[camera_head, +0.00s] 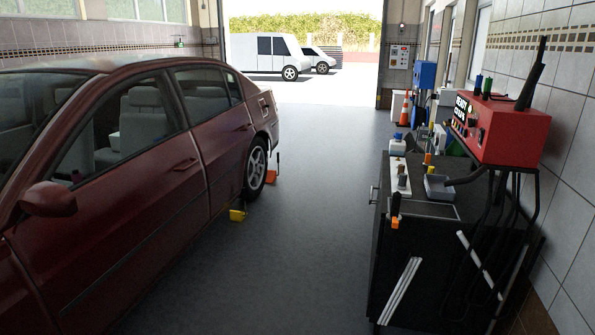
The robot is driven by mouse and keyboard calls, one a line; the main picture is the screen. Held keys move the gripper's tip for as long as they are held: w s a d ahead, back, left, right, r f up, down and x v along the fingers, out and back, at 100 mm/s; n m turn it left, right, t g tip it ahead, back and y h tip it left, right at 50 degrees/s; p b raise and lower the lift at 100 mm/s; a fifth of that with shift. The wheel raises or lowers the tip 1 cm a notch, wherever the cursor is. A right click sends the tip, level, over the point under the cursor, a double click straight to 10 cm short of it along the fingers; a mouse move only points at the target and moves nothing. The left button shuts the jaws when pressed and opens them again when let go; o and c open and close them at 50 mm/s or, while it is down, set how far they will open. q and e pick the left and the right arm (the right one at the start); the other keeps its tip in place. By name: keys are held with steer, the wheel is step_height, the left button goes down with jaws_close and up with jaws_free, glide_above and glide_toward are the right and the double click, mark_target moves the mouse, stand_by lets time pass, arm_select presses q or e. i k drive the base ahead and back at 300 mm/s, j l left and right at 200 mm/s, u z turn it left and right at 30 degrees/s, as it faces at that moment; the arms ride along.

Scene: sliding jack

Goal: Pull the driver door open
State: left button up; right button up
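A dark red car stands on the left. Its near front door (130,215) has a mirror (48,199) at the front end and a handle (186,164) near its rear edge. This door looks closed, flush with the rear door (218,135). The front door's window shows pale seats inside. Neither of my grippers is in view.
A dark workbench (420,265) with tools and a red machine (500,128) stands on the right. Yellow (237,215) and orange (255,179) blocks lie by the rear wheel (256,168). The grey floor (300,260) between car and bench is clear. An orange cone (405,112) stands farther back.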

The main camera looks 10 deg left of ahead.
mark_target(90, 247)
steer(key=i+j+u, duration=0.2)
steer(key=i+u, duration=0.3)
steer(key=i, duration=0.5)
steer(key=i+l+u, duration=0.2)
steer(key=i+u, duration=0.3)
steer(key=i, duration=0.45)
